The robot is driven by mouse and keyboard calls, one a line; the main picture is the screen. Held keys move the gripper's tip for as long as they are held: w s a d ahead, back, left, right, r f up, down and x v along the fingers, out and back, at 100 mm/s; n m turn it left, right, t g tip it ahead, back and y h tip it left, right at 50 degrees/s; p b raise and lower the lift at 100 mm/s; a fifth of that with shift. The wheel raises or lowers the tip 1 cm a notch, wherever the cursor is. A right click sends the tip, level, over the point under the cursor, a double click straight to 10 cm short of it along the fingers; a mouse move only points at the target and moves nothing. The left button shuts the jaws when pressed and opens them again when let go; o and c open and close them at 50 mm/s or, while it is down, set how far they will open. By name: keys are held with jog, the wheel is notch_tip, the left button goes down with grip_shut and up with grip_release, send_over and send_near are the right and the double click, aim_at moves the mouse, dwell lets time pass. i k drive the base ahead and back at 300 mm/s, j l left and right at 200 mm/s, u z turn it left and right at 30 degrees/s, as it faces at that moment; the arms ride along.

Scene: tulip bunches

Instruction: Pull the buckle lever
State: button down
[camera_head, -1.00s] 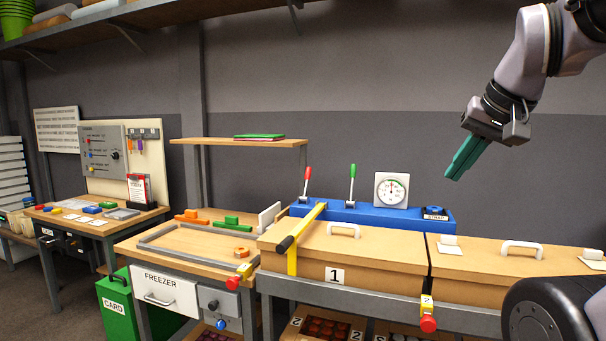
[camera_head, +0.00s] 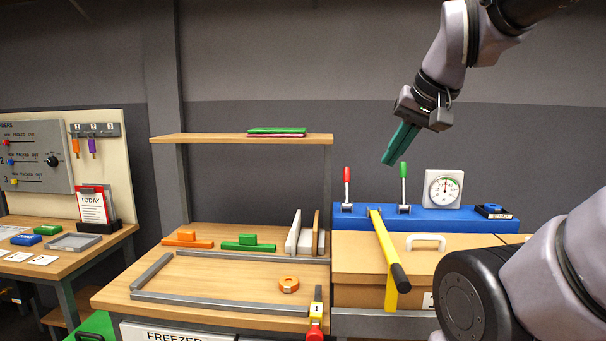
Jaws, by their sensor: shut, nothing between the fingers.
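A yellow lever (camera_head: 384,247) with a black grip (camera_head: 401,278) reaches over the top of a cardboard-coloured box (camera_head: 360,259) and points toward the front. A yellow strap hangs down the box's front below the grip. I cannot tell which part is named the buckle. My gripper (camera_head: 391,161), with green fingers, is shut and empty. It hangs in the air above the blue block behind the box, apart from the lever.
A red-knobbed lever (camera_head: 347,188), a green-knobbed lever (camera_head: 404,186) and a dial gauge (camera_head: 443,189) stand at the blue block (camera_head: 460,222). A white handle (camera_head: 425,241) is on the box. Left is a wooden table (camera_head: 215,270) with a grey frame. A shelf (camera_head: 240,139) stands behind it.

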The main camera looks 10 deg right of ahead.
aim_at(347, 177)
jog(key=i+j, duration=0.15)
jog(key=j, duration=0.25)
jog(key=i+j, duration=0.15)
jog(key=j, duration=0.2)
jog(key=i+j, duration=0.1)
jog(key=j, duration=0.3)
jog(key=l, duration=0.35)
jog(key=i+l, duration=0.15)
jog(key=l, duration=0.25)
jog(key=z, duration=0.05)
